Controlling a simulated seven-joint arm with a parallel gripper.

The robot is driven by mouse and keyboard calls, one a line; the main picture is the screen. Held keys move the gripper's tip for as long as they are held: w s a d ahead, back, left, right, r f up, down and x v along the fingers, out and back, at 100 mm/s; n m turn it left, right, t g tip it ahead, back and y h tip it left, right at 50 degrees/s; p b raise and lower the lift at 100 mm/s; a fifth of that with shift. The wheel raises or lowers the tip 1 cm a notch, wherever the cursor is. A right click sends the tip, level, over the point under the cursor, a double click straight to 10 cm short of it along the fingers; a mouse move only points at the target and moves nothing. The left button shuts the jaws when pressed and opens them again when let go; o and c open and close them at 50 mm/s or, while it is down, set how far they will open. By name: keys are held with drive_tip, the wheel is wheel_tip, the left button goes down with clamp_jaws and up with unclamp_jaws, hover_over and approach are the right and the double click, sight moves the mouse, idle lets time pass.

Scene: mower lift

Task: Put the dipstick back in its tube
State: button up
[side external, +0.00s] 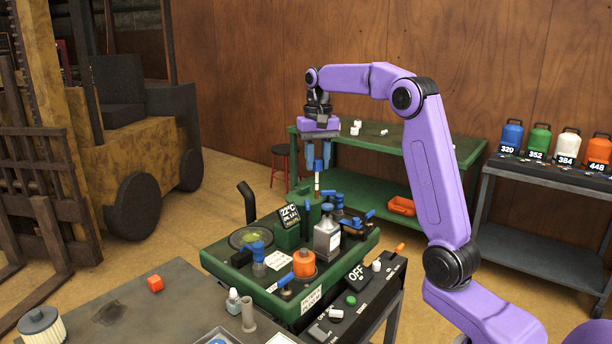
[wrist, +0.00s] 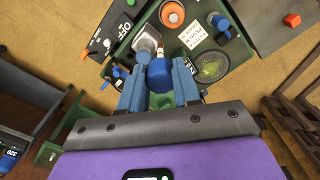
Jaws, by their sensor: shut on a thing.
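My gripper (side external: 318,158) has blue fingers and is shut on the blue handle of the dipstick (side external: 318,165). The dipstick hangs about upright below the fingers, with a pale and brown stem, above the back part of the green machine (side external: 215,262). In the wrist view, the blue handle (wrist: 160,76) sits between the fingertips (wrist: 158,88) and hides most of what lies below it. I cannot make out the tube's mouth for certain among the crowded parts under the stem, nor whether the stem's tip touches anything.
Close around are a grey metal container (side external: 327,240), a small display (side external: 290,217), an orange cap (side external: 304,263) and several blue-handled parts. An OFF switch panel (side external: 357,277) is at the right.

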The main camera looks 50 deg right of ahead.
drive_tip(key=d+f+m, duration=0.1)
drive_tip(key=d+m, duration=0.5)
drive_tip(key=d, duration=0.9)
wheel_tip(320, 180, down, 17)
drive_tip(key=shift+w+a+r+n, duration=0.15)
drive_tip(key=shift+a+r+n, duration=0.05)
drive_tip(key=shift+n, duration=0.1)
drive_tip(key=shift+f, duration=0.3)
idle(1.1)
drive_tip(key=shift+f, duration=1.35)
drive_tip(key=shift+f, duration=0.2)
drive_tip(key=shift+f, duration=1.3)
drive_tip(key=shift+f, duration=0.1)
